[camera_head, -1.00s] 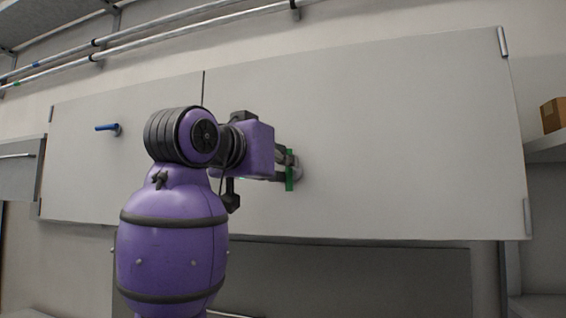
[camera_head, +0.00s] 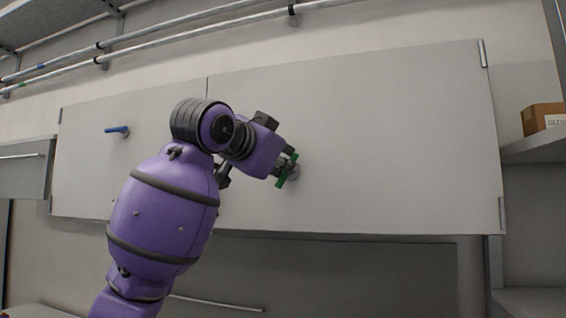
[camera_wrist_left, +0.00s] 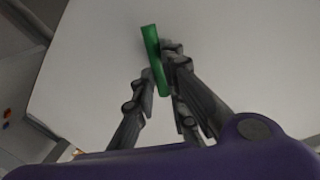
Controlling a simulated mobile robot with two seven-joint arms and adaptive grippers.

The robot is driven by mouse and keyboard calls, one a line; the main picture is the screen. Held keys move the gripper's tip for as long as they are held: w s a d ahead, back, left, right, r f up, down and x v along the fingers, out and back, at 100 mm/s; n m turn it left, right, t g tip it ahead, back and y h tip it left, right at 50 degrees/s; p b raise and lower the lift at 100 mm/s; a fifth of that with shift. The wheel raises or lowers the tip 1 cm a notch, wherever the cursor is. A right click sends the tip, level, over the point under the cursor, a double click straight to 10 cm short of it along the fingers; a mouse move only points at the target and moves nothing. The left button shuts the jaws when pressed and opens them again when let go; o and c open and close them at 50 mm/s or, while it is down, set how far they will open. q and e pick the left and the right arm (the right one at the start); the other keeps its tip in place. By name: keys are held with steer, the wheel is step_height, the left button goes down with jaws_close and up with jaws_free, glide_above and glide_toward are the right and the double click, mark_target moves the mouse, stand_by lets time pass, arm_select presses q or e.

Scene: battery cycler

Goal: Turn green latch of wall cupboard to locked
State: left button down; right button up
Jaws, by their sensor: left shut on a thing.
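The green latch (camera_head: 282,181) sits on the right-hand door of the white wall cupboard (camera_head: 400,140), near that door's left part. In the head view its handle is tilted, with its lower end to the left. My left gripper (camera_head: 288,167) is at the latch and shut on it. The left wrist view shows the green handle (camera_wrist_left: 152,50) between the fingers (camera_wrist_left: 160,72), its far end sticking out beyond them. My purple wrist hides part of the door beside the latch. My right gripper is not in view.
A blue latch (camera_head: 117,130) sits on the cupboard's left-hand door. Metal rails (camera_head: 190,30) run along the wall above. A cardboard box (camera_head: 543,117) stands on a shelf at the right. The right part of the cupboard front is clear.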

arm_select(q)
steer(key=m+y, duration=0.1)
steer(key=m, duration=0.2)
steer(key=m+y, duration=0.1)
steer(key=m, duration=0.2)
steer(key=d+f+m+y, duration=0.1)
steer(key=m, duration=0.3)
steer(key=shift+s, duration=0.1)
stand_by(0.7)
steer(key=c, duration=1.8)
jaws_free()
steer(key=shift+o, duration=0.2)
steer(key=v, duration=1.2)
